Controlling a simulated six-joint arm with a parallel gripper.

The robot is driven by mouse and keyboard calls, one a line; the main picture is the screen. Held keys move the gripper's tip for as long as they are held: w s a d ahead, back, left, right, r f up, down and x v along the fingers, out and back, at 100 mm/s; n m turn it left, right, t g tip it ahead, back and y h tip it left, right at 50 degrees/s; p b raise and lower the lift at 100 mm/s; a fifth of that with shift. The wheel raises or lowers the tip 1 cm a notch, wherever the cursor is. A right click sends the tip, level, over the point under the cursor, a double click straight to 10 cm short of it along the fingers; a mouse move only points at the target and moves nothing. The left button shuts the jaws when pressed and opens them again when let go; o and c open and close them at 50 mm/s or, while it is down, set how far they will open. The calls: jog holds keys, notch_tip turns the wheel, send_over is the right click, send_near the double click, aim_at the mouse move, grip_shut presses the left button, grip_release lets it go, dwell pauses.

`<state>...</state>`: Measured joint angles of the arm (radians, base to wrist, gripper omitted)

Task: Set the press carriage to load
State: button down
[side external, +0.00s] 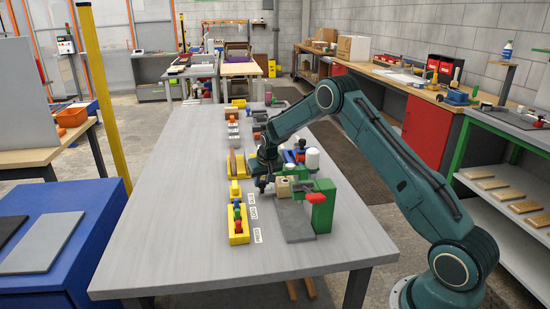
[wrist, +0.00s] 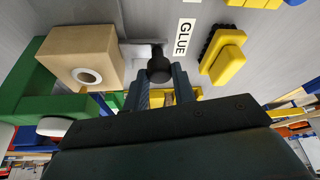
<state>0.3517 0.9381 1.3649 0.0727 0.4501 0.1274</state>
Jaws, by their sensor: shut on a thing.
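The green press (side external: 321,205) stands on a grey base plate near the front of the table, with a red part on top. A pale wooden block (side external: 283,188) sits at its left side; in the wrist view this block (wrist: 85,55) shows a round white-rimmed hole. My gripper (side external: 262,184) is low over the table, just left of the block. In the wrist view my gripper (wrist: 160,90) is shut on a black knob (wrist: 160,68), beside the block. A dark stem runs behind the knob; its far end is hard to see.
Small white labels lie left of the press, including one reading GLUE (wrist: 186,37). A yellow holder (side external: 239,232) with coloured pieces stands to the left. A yellow block (wrist: 225,60) lies beyond the GLUE label. The table's front left (side external: 165,240) is clear.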

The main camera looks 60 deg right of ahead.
jog(key=shift+s+a, duration=3)
jog(key=shift+a, duration=0.05)
jog(key=c, duration=1.1)
grip_release()
jog(key=shift+c, duration=0.2)
jog(key=shift+r, duration=0.1)
jog(key=v, duration=1.3)
jog(key=shift+s+r, duration=0.2)
jog(key=shift+r, duration=0.05)
jog(key=shift+a, duration=0.1)
